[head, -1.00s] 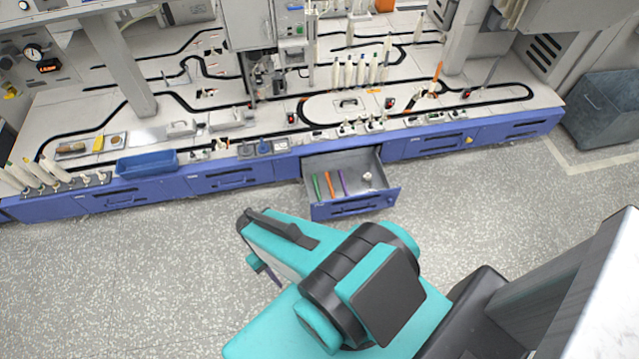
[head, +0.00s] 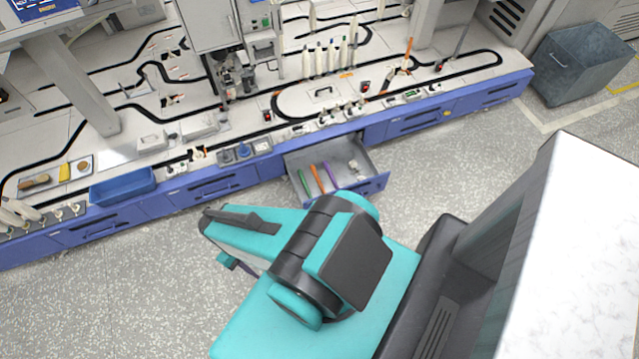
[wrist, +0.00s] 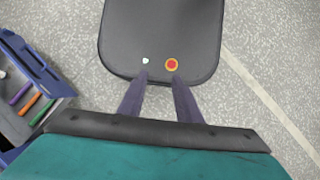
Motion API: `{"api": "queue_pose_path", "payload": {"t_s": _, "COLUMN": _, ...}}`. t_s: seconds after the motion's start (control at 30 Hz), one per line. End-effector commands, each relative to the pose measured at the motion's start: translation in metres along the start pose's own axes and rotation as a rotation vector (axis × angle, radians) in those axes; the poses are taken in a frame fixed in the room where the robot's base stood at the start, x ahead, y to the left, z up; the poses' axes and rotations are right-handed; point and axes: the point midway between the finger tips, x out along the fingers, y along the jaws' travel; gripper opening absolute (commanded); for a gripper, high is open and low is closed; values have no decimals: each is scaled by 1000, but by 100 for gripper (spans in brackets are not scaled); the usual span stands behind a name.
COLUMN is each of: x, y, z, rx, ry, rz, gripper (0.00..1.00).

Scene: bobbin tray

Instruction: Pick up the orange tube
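The orange tube (head: 317,178) lies in the open drawer (head: 372,188) of the blue-fronted bench, between a green tube (head: 305,184) and a purple tube (head: 330,174). In the wrist view the orange tube (wrist: 30,103) shows at the left edge, with the drawer (wrist: 40,72) partly cut off. My gripper (wrist: 160,78) is open and empty, its two fingers apart over my dark base. It is outside the drawer, clear of the tubes. In the head view my arm hides most of the gripper.
A small pale object (head: 353,165) lies at the drawer's right. The bench top (head: 240,130) holds a blue tray (head: 123,186), upright tubes (head: 330,57) and an upright orange piece (head: 408,52). A grey bin (head: 585,62) stands at the right.

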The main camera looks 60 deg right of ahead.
Motion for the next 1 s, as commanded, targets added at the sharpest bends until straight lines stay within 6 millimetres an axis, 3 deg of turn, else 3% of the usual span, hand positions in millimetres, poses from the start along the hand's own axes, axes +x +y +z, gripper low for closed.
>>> {"api": "queue_pose_path", "payload": {"t_s": 0.07, "x": 0, "y": 0, "z": 0, "rx": 0, "ry": 0, "rz": 0, "gripper": 33}}
{"api": "queue_pose_path", "payload": {"t_s": 0.1, "x": 0, "y": 0, "z": 0, "rx": 0, "ry": 0, "rz": 0, "gripper": 39}}
{"api": "queue_pose_path", "payload": {"t_s": 0.37, "x": 8, "y": 6, "z": -16, "rx": 12, "ry": 12, "rz": -10, "gripper": 39}}
{"api": "queue_pose_path", "payload": {"t_s": 0.57, "x": 21, "y": 18, "z": -51, "rx": 39, "ry": 38, "rz": -32, "gripper": 39}}
{"api": "queue_pose_path", "payload": {"t_s": 1.0, "x": 49, "y": 83, "z": -140, "rx": 133, "ry": 119, "rz": -93, "gripper": 39}}
